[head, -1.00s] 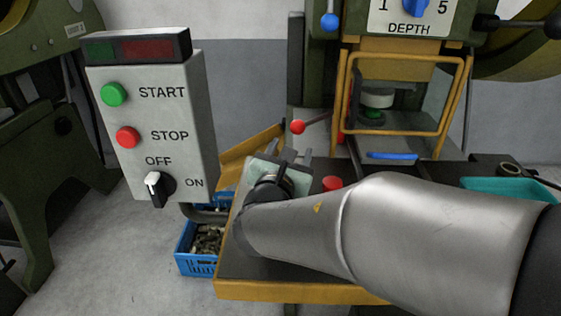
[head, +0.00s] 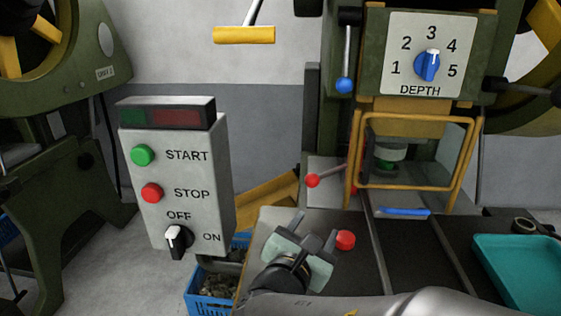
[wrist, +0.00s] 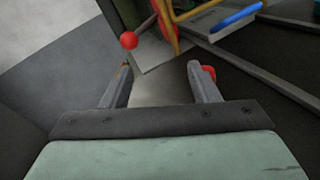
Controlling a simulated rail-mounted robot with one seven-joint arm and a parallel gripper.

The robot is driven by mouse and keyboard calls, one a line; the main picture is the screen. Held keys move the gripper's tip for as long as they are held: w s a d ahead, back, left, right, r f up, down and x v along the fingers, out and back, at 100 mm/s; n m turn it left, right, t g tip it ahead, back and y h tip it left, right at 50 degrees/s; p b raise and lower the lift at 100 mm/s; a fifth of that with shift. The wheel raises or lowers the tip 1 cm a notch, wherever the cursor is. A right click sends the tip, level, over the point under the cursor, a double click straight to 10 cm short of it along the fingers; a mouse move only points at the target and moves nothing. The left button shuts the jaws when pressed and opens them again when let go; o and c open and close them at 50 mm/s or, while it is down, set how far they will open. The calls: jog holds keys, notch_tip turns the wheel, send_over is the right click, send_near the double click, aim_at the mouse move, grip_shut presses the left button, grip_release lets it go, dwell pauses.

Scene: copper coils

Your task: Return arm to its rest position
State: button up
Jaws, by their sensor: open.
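My gripper (head: 314,228) is open and empty in the head view, above the left part of the dark bench, with its two fingers pointing up and away. The wrist view shows both fingers of my gripper (wrist: 165,82) spread apart with nothing between them. My arm lies along the bottom edge of the head view. A red button (head: 345,240) is just right of the fingers; it shows partly behind the right finger in the wrist view (wrist: 209,73).
The control box (head: 178,190) with START, STOP and an OFF/ON knob stands left. The press has a yellow-framed guard (head: 412,187), a DEPTH dial (head: 427,65) and a red-knobbed lever (head: 313,180). A teal tray (head: 520,270) lies right; a blue crate (head: 211,303) stands low left.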

jog(key=s+d+r+m+g+h+p, duration=0.1)
jog(key=s+d+r+m+g+p, duration=0.2)
jog(key=s+d+m+g+p, duration=0.3)
jog(key=s+d+r+m+g+p, duration=0.35)
jog(key=d+m+g+p, duration=0.2)
jog(key=m+p, duration=0.3)
jog(key=s+a+r+m+g+y+p, duration=0.3)
jog(key=s+a+r+m+y+p, duration=0.2)
jog(key=r+m+y+p, duration=0.4)
jog(key=m+p, duration=0.3)
jog(key=p, duration=0.1)
jog(key=shift+s+a, duration=0.15)
jog(key=shift+a, duration=0.1)
jog(key=shift+m, duration=0.25)
